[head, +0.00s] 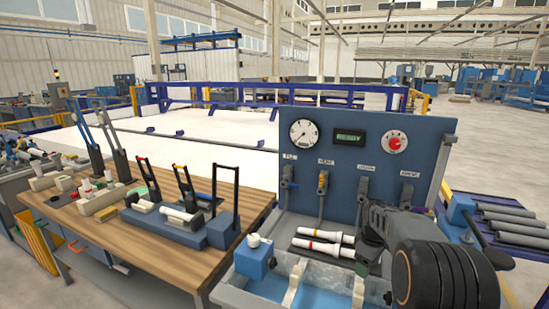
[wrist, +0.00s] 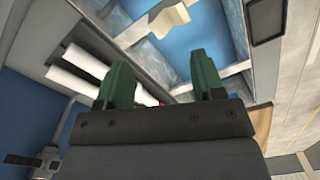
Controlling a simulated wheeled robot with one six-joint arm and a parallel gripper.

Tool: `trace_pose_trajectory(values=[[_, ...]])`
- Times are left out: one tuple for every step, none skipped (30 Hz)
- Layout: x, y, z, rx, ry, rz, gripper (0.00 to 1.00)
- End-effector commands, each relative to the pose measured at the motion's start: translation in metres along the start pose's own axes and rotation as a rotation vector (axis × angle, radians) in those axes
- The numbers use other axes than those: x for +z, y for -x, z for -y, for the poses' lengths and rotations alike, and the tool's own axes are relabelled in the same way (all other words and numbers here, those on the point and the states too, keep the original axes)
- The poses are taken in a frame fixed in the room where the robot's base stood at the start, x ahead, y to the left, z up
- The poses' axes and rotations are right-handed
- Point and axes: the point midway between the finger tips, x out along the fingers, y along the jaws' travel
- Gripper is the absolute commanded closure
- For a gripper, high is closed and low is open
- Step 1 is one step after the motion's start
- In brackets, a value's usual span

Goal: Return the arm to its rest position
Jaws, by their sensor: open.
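My arm comes in at the lower right of the head view, its end in front of the blue test panel (head: 345,190). My gripper (head: 369,253) is near the water basin (head: 225,292), beside the right ends of two white pipes with coloured bands (head: 322,247). In the wrist view my gripper (wrist: 162,80) shows two green fingers spread apart with nothing between them. The white pipes (wrist: 82,72) lie to the left of the fingers there, and the blue inside of the basin (wrist: 190,45) lies beyond them. My arm hides part of the panel and basin.
A wooden workbench (head: 110,222) with clamps and upright levers stands at the left. A blue block with a white cap (head: 255,258) sits at the basin's left. Dark grey pipes (head: 510,226) lie on a rack at the right. Space above the basin's left part looks clear.

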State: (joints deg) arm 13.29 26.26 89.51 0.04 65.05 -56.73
Motion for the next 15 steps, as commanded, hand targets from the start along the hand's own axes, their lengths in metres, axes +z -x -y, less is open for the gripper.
trace_pose_trajectory(values=[[0.003,-0.002,0.007,-0.002,-0.057,0.001,0.38],[0.005,-0.002,0.012,-0.003,-0.096,0.002,0.38],[0.008,-0.002,0.018,-0.003,-0.148,0.002,0.38],[0.01,-0.002,0.024,-0.003,-0.189,0.002,0.38],[0.012,-0.001,0.031,-0.001,-0.232,0.0,0.38],[0.015,0.002,0.041,0.002,-0.291,-0.003,0.38],[0.018,0.004,0.05,0.006,-0.338,-0.007,0.38],[0.021,0.007,0.059,0.009,-0.386,-0.011,0.38],[0.026,0.011,0.072,0.015,-0.45,-0.018,0.38],[0.03,0.014,0.082,0.02,-0.496,-0.026,0.38],[0.034,0.017,0.094,0.025,-0.541,-0.034,0.38],[0.039,0.022,0.109,0.033,-0.601,-0.049,0.38],[0.044,0.026,0.121,0.038,-0.644,-0.06,0.38],[0.049,0.029,0.133,0.044,-0.683,-0.073,0.38],[0.055,0.032,0.149,0.05,-0.728,-0.091,0.38]])
